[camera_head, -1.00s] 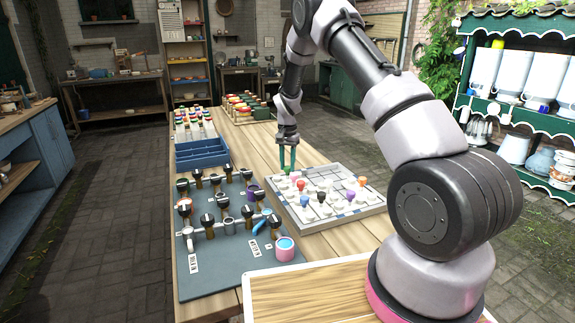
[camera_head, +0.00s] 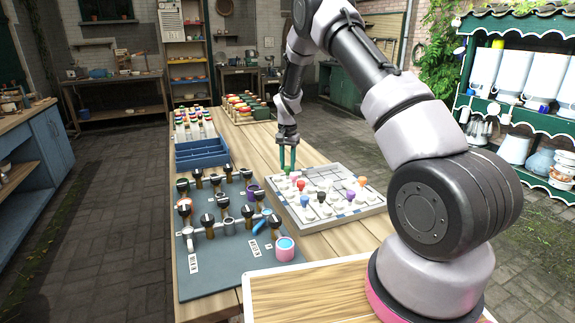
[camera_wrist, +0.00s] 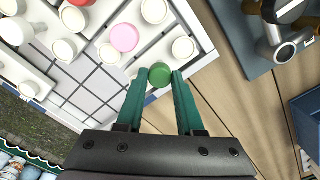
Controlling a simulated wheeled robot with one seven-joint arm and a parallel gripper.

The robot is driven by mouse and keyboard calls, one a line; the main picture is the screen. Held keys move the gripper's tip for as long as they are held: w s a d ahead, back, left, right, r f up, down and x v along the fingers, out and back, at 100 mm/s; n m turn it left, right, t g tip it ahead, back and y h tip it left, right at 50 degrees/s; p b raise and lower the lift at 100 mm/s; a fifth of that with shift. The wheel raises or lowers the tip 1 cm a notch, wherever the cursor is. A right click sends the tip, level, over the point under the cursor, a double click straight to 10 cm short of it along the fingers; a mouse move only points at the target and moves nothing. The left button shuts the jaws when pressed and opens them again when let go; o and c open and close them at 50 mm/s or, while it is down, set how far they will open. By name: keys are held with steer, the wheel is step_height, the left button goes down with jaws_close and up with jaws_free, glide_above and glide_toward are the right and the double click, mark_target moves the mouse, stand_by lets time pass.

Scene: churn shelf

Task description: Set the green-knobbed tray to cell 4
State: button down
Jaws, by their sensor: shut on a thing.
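The green knob (camera_wrist: 160,75) stands near one edge of the pale puzzle board (camera_wrist: 195,25), and its tray beneath is mostly hidden. My gripper (camera_wrist: 160,82) is shut on this knob, with a teal finger on either side. The board (camera_head: 345,217) carries light trays with white pegs and coloured knobs. A pink knob (camera_wrist: 124,38) is close to the green one, and a red knob (camera_head: 300,185) is also near. Cell numbers cannot be read.
An open grid (camera_wrist: 100,85) lies beside the trays on the board. Purple (camera_head: 351,195), orange (camera_head: 363,181) and blue (camera_head: 305,201) knobs stand on other trays. A blue-grey mat (camera_head: 215,275) with dark-knobbed fittings and a blue bin (camera_head: 203,162) stand to the left.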

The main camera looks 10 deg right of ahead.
steer(key=w+d, duration=0.1)
steer(key=d, duration=0.5)
steer(key=w+d, duration=0.1)
steer(key=d, duration=0.5)
steer(key=w+d, duration=0.1)
steer(key=d, duration=0.5)
steer(key=shift+w, duration=0.3)
steer(key=shift+d, duration=0.1)
steer(key=c, duration=0.5)
jaws_free()
steer(key=shift+r, duration=0.15)
step_height(320, 180, up, 11)
steer(key=shift+f, duration=0.2)
